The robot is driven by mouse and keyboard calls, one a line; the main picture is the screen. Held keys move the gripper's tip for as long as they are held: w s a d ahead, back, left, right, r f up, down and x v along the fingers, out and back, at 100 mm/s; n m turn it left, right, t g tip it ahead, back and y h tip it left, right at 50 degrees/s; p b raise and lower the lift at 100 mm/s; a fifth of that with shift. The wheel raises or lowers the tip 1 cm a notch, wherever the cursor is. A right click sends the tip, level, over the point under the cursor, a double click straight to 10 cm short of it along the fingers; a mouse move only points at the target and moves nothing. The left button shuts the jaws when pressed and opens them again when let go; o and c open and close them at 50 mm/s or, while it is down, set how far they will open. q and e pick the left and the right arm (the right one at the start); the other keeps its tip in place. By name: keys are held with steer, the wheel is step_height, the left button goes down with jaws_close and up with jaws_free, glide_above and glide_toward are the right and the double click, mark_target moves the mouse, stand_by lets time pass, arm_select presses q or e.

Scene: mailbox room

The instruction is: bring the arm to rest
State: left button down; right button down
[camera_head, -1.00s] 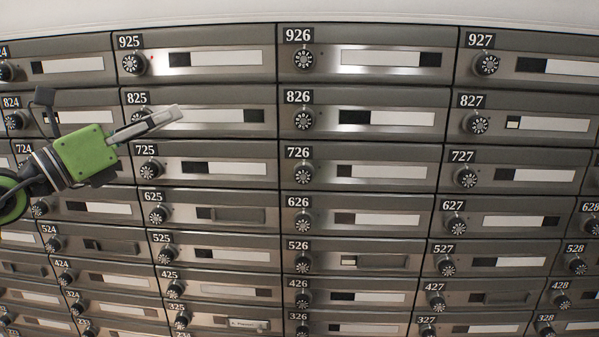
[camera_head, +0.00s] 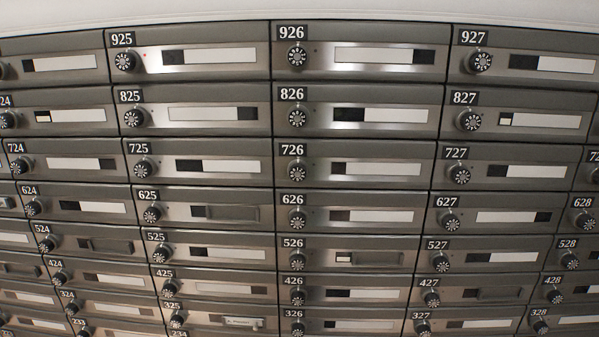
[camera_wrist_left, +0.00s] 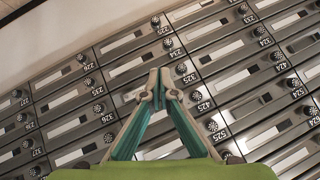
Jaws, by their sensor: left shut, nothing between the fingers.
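My left gripper (camera_wrist_left: 158,88) shows in the left wrist view, with its two fingers meeting at the tips. It is shut and empty, in front of the mailbox wall. Neither gripper shows in the head view now. My right gripper is in no frame.
A wall of grey metal mailboxes (camera_head: 352,98) fills the head view, with numbered plates, round dials and slots. All the doors that I see look shut. A pale surface (camera_head: 300,12) runs along the top. In the left wrist view the mailbox rows (camera_wrist_left: 60,130) appear tilted.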

arm_select(q)
steer(key=s+d+f+g+h, duration=0.2)
steer(key=s+d+f+g, duration=0.15)
steer(key=s, duration=0.45)
steer(key=s+d+f+g+h, duration=0.1)
steer(key=s+d+f+g, duration=0.15)
steer(key=s+f, duration=0.4)
steer(key=s+f+g, duration=0.1)
steer(key=s+f, duration=0.2)
steer(key=f, duration=2.1)
steer(key=s+a+f+g, duration=0.1)
steer(key=s+a+f, duration=0.1)
steer(key=s+f, duration=1.5)
steer(key=shift+s+a, duration=0.15)
steer(key=shift+s, duration=0.2)
steer(key=shift+r, duration=0.1)
